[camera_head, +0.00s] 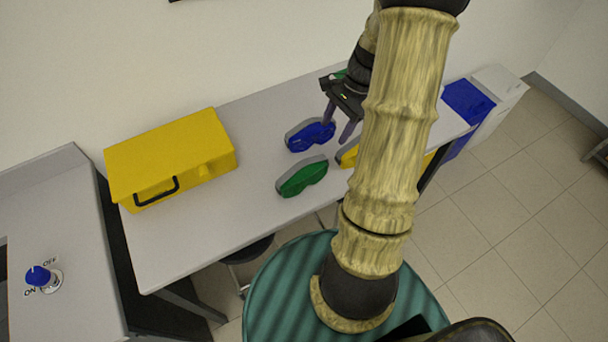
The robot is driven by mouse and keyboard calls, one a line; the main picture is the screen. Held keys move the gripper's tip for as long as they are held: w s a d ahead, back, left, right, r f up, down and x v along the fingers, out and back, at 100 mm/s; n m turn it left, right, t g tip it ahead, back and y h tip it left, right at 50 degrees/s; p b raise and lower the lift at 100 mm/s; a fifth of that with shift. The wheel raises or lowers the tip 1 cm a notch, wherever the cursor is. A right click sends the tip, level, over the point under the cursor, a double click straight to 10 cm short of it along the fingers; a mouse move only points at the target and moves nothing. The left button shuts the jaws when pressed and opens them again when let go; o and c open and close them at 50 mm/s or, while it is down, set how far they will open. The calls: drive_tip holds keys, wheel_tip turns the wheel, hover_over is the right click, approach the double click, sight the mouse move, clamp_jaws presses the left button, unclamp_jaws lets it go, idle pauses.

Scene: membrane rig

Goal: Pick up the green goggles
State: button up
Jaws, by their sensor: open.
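The green goggles (302,176) lie on the grey table (240,213), near its front edge. The blue goggles (310,134) lie just behind them. Yellow goggles (348,155) lie to the right, partly hidden by my arm. My gripper (337,131) is open and empty, pointing down above the table. It appears over the area beside the blue goggles, behind and to the right of the green ones. Its height above the table is hard to tell.
A yellow case (170,158) with a black handle stands on the table's left. A blue switch knob (40,276) marked ON and OFF sits on the left counter. A blue-lidded bin (468,101) and a white one stand at the right. A dark stool (247,252) is under the table's front.

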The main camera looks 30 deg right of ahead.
sight(320, 159)
drive_tip(key=p+x, duration=0.1)
drive_tip(key=x, duration=0.6)
drive_tip(key=shift+f, duration=0.2)
drive_tip(key=shift+a, duration=0.1)
drive_tip(key=shift+p+x, duration=1.3)
drive_tip(key=shift+x, duration=1.25)
drive_tip(key=shift+s, duration=0.15)
drive_tip(key=c, duration=0.9)
drive_tip(key=shift+r, duration=0.1)
